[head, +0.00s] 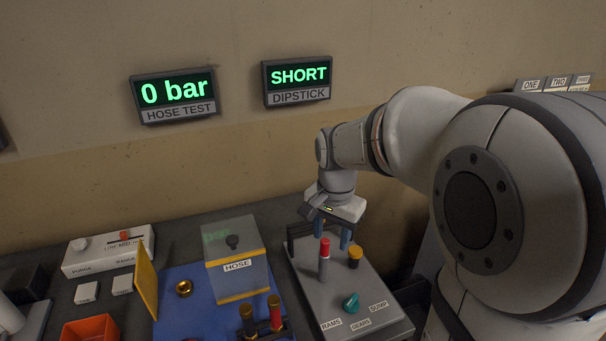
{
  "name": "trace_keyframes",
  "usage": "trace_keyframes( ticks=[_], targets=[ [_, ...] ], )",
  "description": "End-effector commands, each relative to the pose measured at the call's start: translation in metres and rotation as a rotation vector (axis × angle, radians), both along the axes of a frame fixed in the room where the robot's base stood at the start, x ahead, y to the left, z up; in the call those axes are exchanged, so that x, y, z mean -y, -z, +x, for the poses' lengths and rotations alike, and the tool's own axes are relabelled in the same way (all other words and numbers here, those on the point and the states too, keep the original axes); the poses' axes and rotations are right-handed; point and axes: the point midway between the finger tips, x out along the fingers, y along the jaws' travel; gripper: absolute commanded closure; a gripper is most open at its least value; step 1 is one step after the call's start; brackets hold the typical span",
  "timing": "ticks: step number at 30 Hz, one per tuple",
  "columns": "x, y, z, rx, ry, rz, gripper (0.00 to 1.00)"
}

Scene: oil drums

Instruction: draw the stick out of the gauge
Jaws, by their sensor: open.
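A grey panel (338,297) on the bench bears a grey upright post with a red top (324,250), a dark post with a yellow top (355,256) and a teal knob (351,303). I cannot tell for sure which of these is the stick in the gauge. My gripper (332,235) points down over the back of the panel. Its blue-tipped fingers are apart, just behind the red and yellow tops in the picture. Nothing shows between them. The dipstick display (296,79) on the wall reads SHORT.
A clear box labelled HOSE (237,265) stands on a blue mat (180,320) left of the panel. A yellow plate (146,282), an orange bin (90,329) and a white control box (108,250) are further left. The hose test display (174,95) reads 0 bar.

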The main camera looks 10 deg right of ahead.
Motion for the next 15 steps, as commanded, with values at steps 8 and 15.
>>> trace_keyframes(
  ticks=[8,15],
  targets=[
    [0.0,0.001,0.045,-0.053,0.237,0.007,0.55],
    [0.0,0.029,0.046,-0.06,0.251,0.007,0.55]
  ],
)
